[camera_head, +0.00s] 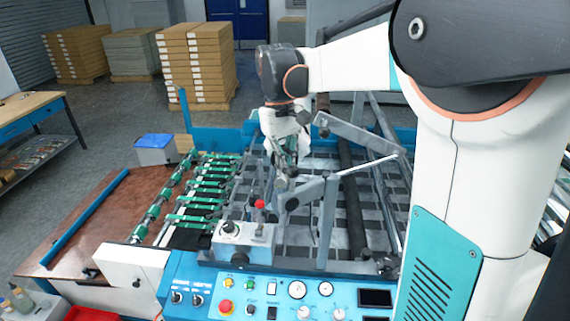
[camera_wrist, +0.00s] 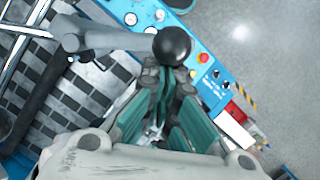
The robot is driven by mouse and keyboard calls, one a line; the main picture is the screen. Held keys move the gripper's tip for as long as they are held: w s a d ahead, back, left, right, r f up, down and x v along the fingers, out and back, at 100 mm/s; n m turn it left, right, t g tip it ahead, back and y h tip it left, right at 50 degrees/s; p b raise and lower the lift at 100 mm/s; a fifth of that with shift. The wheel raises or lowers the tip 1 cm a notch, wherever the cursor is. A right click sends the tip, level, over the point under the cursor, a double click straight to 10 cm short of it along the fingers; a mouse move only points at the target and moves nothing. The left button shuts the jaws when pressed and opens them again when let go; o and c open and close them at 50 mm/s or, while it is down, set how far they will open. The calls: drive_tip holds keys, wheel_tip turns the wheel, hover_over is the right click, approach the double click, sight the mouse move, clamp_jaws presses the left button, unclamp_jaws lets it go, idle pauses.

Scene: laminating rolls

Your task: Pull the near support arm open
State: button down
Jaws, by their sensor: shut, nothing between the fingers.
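The near support arm (camera_head: 311,193) is a grey bar over the machine's roller bed, with a dark round knob (camera_head: 292,204) at its left end. In the wrist view the same grey arm (camera_wrist: 115,41) comes in from the upper left and ends in the black ball knob (camera_wrist: 172,46). My gripper (camera_head: 284,178) points down just behind and above the knob end. In the wrist view my gripper (camera_wrist: 160,85) has its teal-padded fingers together and empty, with the tips close to the knob. I cannot tell whether they touch it.
A second grey support arm (camera_head: 355,134) lies farther back. The blue control panel (camera_head: 262,292) with buttons and gauges runs along the front. A small grey box with a red knob (camera_head: 259,204) stands left of the near arm. Green-wheeled rails (camera_head: 205,190) lie farther left.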

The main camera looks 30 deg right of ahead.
sight(293, 176)
drive_tip(key=s+n, duration=0.3)
drive_tip(key=shift+s+a+n+h, duration=0.1)
drive_tip(key=shift+s+n+h, duration=0.2)
drive_tip(key=shift+h, duration=0.1)
drive_tip(key=shift+s+d+n+h, duration=0.2)
drive_tip(key=shift+s+n, duration=0.6)
drive_tip(key=shift+n, duration=0.05)
drive_tip(key=shift+s+d+n+h, duration=0.2)
drive_tip(key=shift+s+n, duration=0.55)
drive_tip(key=shift+n, duration=0.1)
drive_tip(key=shift+s, duration=0.1)
